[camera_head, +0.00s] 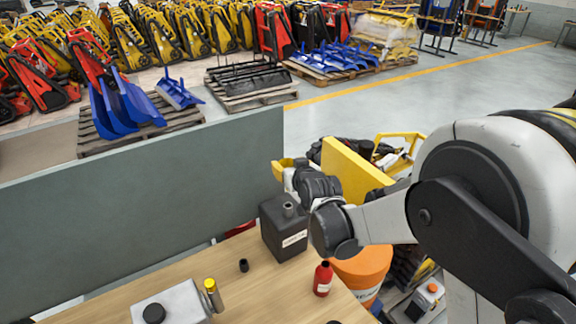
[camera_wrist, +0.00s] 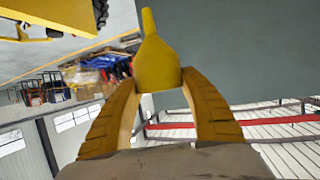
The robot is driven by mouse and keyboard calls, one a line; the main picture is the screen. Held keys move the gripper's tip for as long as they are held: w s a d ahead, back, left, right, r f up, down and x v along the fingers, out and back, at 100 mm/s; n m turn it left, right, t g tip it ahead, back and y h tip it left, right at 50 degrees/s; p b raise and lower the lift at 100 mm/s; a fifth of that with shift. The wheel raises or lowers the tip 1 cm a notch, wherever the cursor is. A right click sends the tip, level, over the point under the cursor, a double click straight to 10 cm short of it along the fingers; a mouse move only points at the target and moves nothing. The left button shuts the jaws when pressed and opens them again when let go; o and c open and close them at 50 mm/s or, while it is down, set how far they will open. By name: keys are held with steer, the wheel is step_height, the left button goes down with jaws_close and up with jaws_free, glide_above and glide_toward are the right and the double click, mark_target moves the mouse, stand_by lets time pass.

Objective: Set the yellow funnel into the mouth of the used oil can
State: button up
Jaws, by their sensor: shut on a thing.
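The yellow funnel (camera_wrist: 157,62) is between the two yellow-brown fingers of my gripper (camera_wrist: 158,82) in the wrist view. Its narrow spout points to the top of that picture and its wide end is at the fingertips. My gripper is shut on it. In the head view a small yellow part (camera_head: 281,168) shows at the end of my arm, above and behind the can; I cannot tell funnel from finger there. The used oil can (camera_head: 283,238) is a dark grey box-shaped can with a white label, upright on the bench. Its short round mouth (camera_head: 289,209) is on top and clear.
The wooden bench (camera_head: 255,295) also holds a red bottle (camera_head: 323,279), a small dark cup (camera_head: 243,265), a yellow-topped cylinder (camera_head: 213,295) and a light grey box (camera_head: 172,303). A grey panel (camera_head: 140,205) stands behind. An orange bucket (camera_head: 363,270) is right of the bench.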

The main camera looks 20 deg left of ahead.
steer(key=shift+f+b, duration=4.4)
steer(key=shift+f, duration=0.4)
steer(key=o, duration=1.2)
steer(key=v, duration=1.2)
steer(key=shift+r, duration=0.15)
